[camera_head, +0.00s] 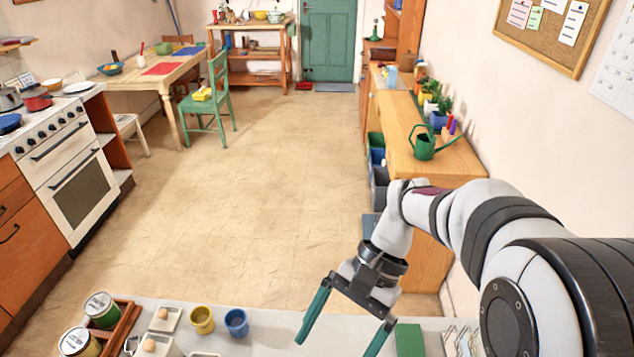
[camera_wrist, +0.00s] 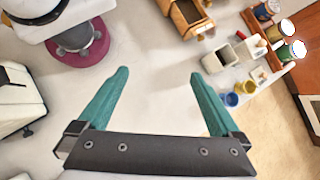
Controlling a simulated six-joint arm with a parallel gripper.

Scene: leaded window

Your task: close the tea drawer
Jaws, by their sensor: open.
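In the wrist view a small wooden box-like piece (camera_wrist: 190,16) at the top edge has an open, dark hollow facing up. It looks like the pulled-out tea drawer, but its body is cut off by the frame, so I cannot tell how far it is out. I cannot make out the drawer in the head view. My gripper (camera_head: 336,348) is open and empty over the pale counter (camera_head: 275,322). In the wrist view my gripper (camera_wrist: 160,73) has its two green fingers spread wide, apart from the wooden piece, which lies beyond the right fingertip.
A yellow mug (camera_head: 202,320) and a blue mug (camera_head: 236,323) stand on the counter. Left of them are egg holders and a wooden tray (camera_head: 128,322) with tins. A green block (camera_head: 409,340) lies right of my gripper. The counter between my fingers looks clear.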

